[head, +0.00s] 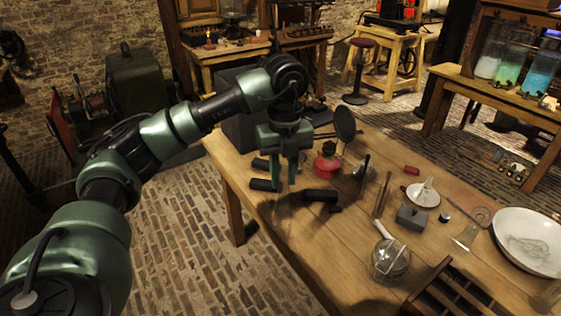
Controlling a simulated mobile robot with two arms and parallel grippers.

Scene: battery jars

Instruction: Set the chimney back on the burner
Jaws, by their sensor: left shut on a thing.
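My left gripper (286,184) points down over the near left part of the wooden table (330,245). Its fingers are shut on what looks like the clear glass chimney (283,205), which is faint and hard to make out against the table and floor. A small red lamp (327,166), which looks like the burner's base, stands upright on the table just right of the gripper. A dark round disc (345,122) shows above it. The burner's top is small and hard to make out. My right gripper is not in view.
Dark cylinders (321,195) lie close around the gripper. A second disc (362,167) stands right of the lamp. Farther right are a grey block (411,217), a dish with a funnel (422,195), a glass vessel (389,260) and a white bowl (511,226).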

